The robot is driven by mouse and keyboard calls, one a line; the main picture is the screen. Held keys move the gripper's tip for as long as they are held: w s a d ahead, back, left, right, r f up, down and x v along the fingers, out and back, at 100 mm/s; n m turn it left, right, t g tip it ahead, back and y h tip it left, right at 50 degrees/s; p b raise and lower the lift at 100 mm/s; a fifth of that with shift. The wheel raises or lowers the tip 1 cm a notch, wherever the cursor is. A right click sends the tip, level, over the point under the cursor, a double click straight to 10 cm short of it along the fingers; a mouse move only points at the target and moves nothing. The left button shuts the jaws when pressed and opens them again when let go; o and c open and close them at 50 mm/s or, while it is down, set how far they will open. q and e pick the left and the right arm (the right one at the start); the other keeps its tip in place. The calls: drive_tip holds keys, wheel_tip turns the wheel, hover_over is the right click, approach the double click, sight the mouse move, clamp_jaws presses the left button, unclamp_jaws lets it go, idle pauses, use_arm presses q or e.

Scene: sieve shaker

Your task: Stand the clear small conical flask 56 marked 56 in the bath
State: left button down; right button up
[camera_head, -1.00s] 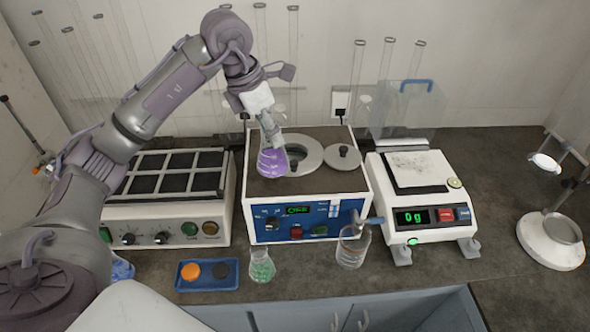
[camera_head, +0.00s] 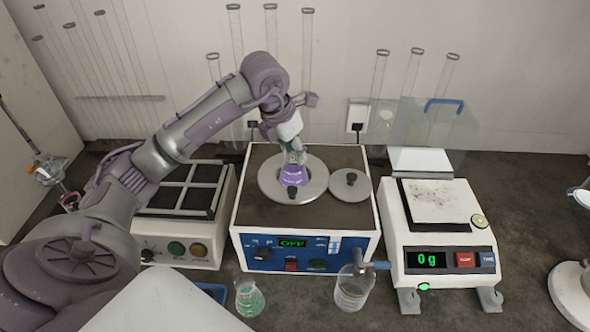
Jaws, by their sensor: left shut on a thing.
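My left gripper (camera_head: 291,152) is shut on a small conical flask (camera_head: 296,174) with purple liquid, upright. Its mark cannot be read. The flask is over the round opening of the bath, a white box with a dark top (camera_head: 255,211) and a blue front panel whose display reads OFF. My right gripper is not in view.
A round lid (camera_head: 361,191) lies on the bath's right side. A flask with green contents (camera_head: 249,299) and a beaker (camera_head: 353,291) stand in front. A balance (camera_head: 440,240) reading 0 g is at right, a black-topped device (camera_head: 203,230) at left.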

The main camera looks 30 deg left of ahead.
sight(293, 168)
use_arm(q)
drive_tip(key=shift+s+f, duration=0.1)
drive_tip(key=shift+f, duration=0.6)
wheel_tip(293, 168, down, 3)
drive_tip(key=shift+f+p, duration=0.2)
drive_tip(key=shift+p, duration=0.45)
drive_tip(key=shift+f, duration=0.3)
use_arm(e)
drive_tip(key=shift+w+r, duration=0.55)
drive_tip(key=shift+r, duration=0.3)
use_arm(q)
drive_tip(key=shift+f, duration=0.15)
drive_tip(key=c, duration=0.7)
unclamp_jaws()
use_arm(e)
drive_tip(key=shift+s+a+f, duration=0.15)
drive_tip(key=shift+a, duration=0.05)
